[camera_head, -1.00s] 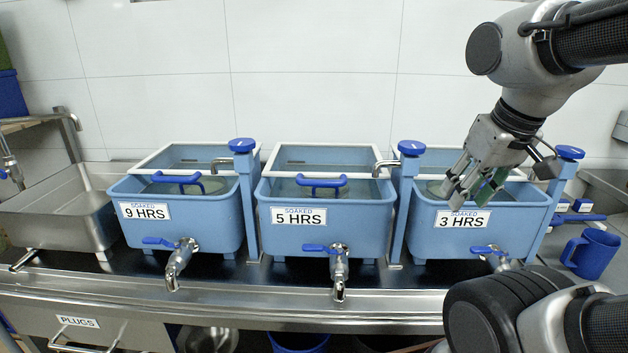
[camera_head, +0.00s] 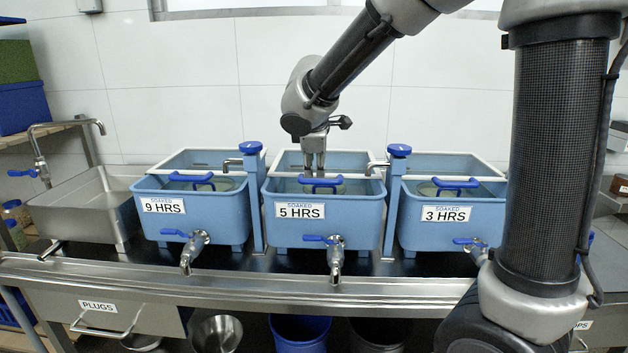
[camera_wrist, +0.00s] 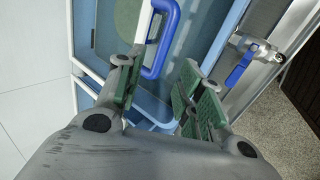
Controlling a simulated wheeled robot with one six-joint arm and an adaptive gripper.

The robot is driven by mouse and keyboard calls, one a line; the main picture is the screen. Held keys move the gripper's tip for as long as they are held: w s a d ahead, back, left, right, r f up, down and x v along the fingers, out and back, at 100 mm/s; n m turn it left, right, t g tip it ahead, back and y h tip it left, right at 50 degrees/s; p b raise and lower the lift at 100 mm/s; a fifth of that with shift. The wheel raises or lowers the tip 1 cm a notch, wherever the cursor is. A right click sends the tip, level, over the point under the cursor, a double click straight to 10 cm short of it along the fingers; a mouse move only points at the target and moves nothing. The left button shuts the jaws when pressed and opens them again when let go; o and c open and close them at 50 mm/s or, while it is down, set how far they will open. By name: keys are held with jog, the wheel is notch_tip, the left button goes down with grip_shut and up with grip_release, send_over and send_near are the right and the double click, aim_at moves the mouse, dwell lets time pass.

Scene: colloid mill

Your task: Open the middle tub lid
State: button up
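The middle tub (camera_head: 325,229) is light blue and labelled "SOAKED 5 HRS". Its lid appears closed and carries a blue loop handle (camera_head: 321,185) on top, near the front. My gripper (camera_head: 315,172) points down over the middle tub, right at or just behind that handle. In the wrist view, the green-padded fingers of my gripper (camera_wrist: 162,78) are spread apart. The blue handle (camera_wrist: 161,42) lies just beyond the fingertips, roughly in line with the gap between them. Nothing is held between the fingers. Whether they touch the handle cannot be told.
The "9 HRS" tub (camera_head: 190,222) stands left and the "3 HRS" tub (camera_head: 437,226) right, both lidded with blue handles. Blue-capped posts (camera_head: 399,151) with spouts rise between tubs. A tap (camera_head: 335,258) juts from the middle tub's front. A steel sink (camera_head: 85,212) is far left.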

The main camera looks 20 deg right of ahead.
aim_at(316, 180)
jog(key=x, duration=0.6)
jog(key=shift+d+f, duration=0.1)
jog(key=shift+f, duration=0.2)
jog(key=shift+c, duration=0.3)
grip_shut()
